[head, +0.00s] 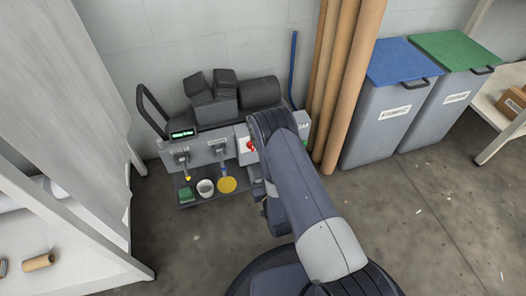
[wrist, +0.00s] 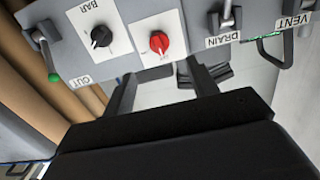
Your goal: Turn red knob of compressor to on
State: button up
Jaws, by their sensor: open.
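The compressor (head: 212,152) stands on the floor against the wall in the head view. Its red knob (head: 250,145) shows just left of my arm. In the wrist view the red knob (wrist: 159,42) sits on a white plate on the grey front panel, near the top centre. My gripper (wrist: 161,82) is open, its two dark fingers apart and pointing up toward the panel. The knob lies beyond the fingertips, roughly in line with the gap, and nothing is between the fingers. The knob's setting marks are too small to read. My arm hides the gripper in the head view.
A black knob (wrist: 101,37) marked BAR is left of the red one. A green-tipped lever (wrist: 46,55) is farther left, and a DRAIN lever (wrist: 227,18) is to the right. Tall brown tubes (head: 340,85) and lidded bins (head: 385,120) stand right of the compressor.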

jog(key=b+x, duration=0.3)
jog(key=x, duration=0.7)
jog(key=shift+w+f+b, duration=0.15)
jog(key=shift+w+b, duration=0.05)
jog(key=shift+b, duration=0.1)
jog(key=shift+c, duration=0.6)
jog(key=c, duration=0.9)
